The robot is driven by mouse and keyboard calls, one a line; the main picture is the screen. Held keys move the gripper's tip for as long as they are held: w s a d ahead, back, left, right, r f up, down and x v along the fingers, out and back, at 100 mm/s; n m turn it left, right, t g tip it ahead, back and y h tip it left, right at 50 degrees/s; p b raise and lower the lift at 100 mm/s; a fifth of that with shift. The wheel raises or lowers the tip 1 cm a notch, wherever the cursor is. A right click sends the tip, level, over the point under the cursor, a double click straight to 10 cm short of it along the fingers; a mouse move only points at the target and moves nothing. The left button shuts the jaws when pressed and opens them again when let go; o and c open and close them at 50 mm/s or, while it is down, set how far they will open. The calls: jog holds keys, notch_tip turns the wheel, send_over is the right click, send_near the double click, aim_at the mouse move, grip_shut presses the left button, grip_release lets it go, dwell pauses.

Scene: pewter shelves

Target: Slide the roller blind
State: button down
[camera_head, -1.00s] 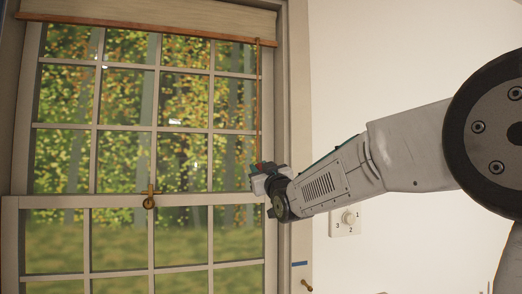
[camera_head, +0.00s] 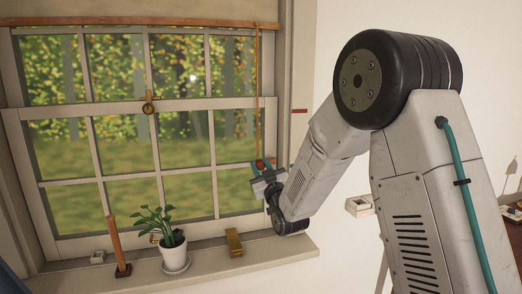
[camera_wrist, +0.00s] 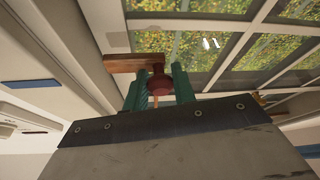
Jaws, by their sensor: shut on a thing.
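The roller blind (camera_head: 130,10) shows as a beige strip at the top of the head view, with a wooden bottom bar (camera_head: 130,24). The bar hangs across the upper sash, with one row of panes showing between it and the middle rail. A thin cord (camera_head: 257,95) runs down from near the bar's right end to a red pull knob (camera_head: 262,163). My gripper (camera_head: 265,172) is shut on this knob in front of the lower sash's right side.
The sill (camera_head: 270,249) below my gripper holds a brass-coloured block (camera_head: 234,243), a potted plant (camera_head: 172,248) and an upright wooden-handled tool (camera_head: 115,240). A brass latch (camera_head: 148,104) is on the middle rail. The window's right frame (camera_head: 296,95) is close beside my gripper.

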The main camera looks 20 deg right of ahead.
jog(key=shift+f, duration=0.7)
jog(key=c, duration=1.1)
grip_release()
jog(key=shift+c, duration=0.2)
jog(key=v, duration=0.7)
jog(key=shift+s, duration=0.35)
jog(key=shift+f, duration=0.15)
